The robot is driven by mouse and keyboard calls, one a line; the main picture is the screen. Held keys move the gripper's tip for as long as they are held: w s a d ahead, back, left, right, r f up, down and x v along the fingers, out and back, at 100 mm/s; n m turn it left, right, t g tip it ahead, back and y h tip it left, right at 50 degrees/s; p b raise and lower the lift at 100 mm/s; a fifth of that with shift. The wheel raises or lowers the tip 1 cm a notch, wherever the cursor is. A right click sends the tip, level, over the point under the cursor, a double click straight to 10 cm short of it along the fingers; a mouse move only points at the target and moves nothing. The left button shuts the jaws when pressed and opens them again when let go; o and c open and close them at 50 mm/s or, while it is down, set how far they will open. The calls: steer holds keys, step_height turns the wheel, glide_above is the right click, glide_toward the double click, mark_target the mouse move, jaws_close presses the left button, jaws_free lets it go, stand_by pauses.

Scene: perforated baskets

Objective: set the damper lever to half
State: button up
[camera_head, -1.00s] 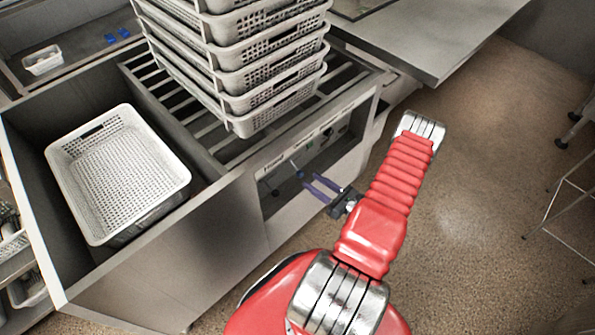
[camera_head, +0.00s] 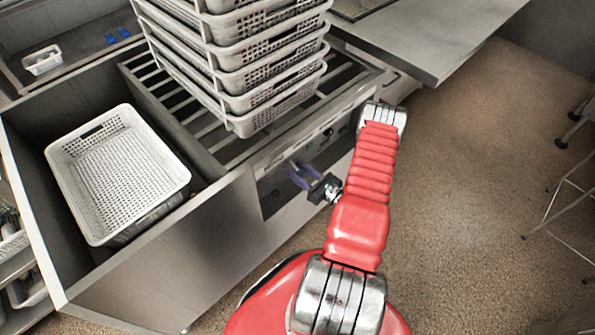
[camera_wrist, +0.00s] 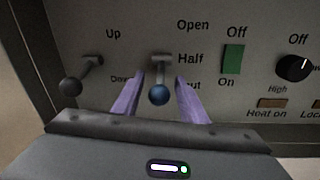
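My gripper (camera_wrist: 159,77) is open, with one purple finger on each side of the knob and visible gaps to both. In the head view my gripper (camera_head: 297,174) is at the panel and hides the lever.
A black-knobbed lever (camera_wrist: 71,86) marked Up and Down is close on the left. A green switch (camera_wrist: 233,59) and black dial (camera_wrist: 294,67) are on the right. Stacked baskets (camera_head: 270,85) stand above the panel; another basket (camera_head: 120,175) sits in the left basin.

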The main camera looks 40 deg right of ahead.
jaws_close()
stand_by(0.3)
